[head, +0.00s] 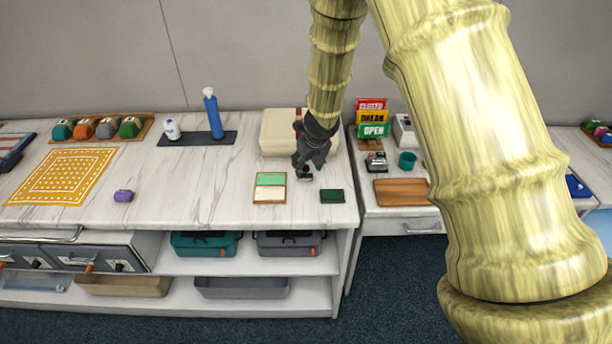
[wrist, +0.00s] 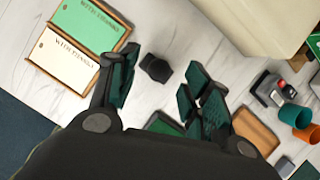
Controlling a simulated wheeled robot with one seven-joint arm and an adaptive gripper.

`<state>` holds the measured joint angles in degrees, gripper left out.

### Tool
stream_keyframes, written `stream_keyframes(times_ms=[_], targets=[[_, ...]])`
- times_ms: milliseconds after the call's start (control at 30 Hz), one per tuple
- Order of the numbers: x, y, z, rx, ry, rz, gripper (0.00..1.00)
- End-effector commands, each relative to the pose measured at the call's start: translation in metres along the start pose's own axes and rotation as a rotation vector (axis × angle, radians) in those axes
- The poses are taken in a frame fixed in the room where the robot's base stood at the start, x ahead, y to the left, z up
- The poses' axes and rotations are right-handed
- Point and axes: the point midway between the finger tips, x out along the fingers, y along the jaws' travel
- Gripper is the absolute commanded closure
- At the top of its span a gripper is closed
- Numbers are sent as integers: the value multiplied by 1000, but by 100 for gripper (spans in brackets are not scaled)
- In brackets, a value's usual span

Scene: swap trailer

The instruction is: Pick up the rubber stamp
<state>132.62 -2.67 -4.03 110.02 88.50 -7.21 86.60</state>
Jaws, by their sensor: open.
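The rubber stamp looks to be the small dark block (wrist: 156,68) on the white marbled counter. In the wrist view it sits just beyond and between my spread fingers, apart from both. My gripper (head: 311,163) is open and empty, pointing down over the counter; its fingers also show in the wrist view (wrist: 163,84). In the head view the dark stamp (head: 305,177) shows just under the fingertips, partly hidden by them. I cannot tell the exact height gap.
A wooden tray with green and cream cards (head: 270,188) lies left of the stamp. A dark green pad (head: 332,196) lies to the right. A cream case (head: 276,133) stands behind my gripper. The side counter holds a sign stack (head: 372,118), teal cup (head: 407,160) and wooden board (head: 400,192).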

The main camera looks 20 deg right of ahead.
Motion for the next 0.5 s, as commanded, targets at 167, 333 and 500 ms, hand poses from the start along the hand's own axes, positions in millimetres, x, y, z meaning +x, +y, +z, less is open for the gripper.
stream_keyframes(times_ms=[167, 333, 500], targets=[[22, 0, -1, 1, 2, -2, 51], [28, 0, 0, 1, 0, -1, 51], [28, 0, 0, 1, 0, -1, 51]])
